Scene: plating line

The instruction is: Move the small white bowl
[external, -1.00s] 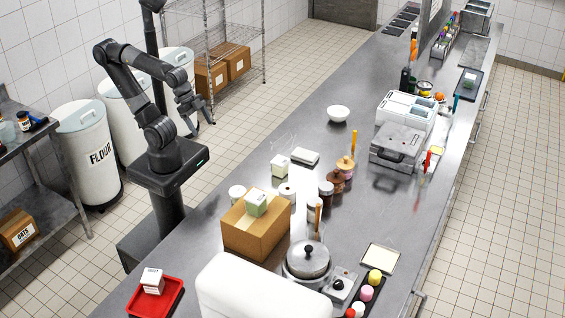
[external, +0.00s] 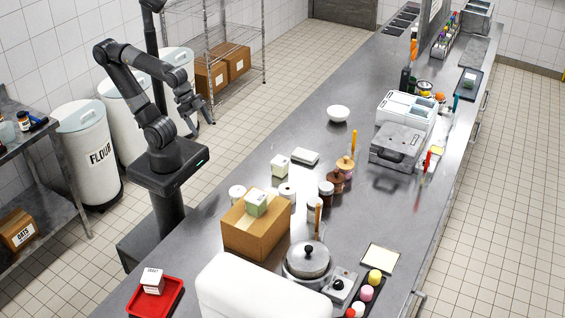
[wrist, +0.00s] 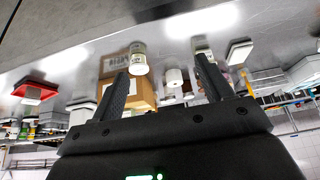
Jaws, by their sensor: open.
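The small white bowl (external: 338,114) sits upright on the steel counter (external: 290,135), toward its far part in the external view. Nothing touches it there. My gripper (external: 197,116) hangs beyond the counter's left edge, to the left of the bowl and well apart from it. Its two fingers are spread and empty in the wrist view (wrist: 160,80). I cannot make out the bowl for certain in the wrist view, which looks upside down along the counter.
A cardboard box (external: 256,226), jars, a lidded pot (external: 307,262) and a red tray (external: 156,300) stand nearer on the counter. The counter left of the bowl is clear.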

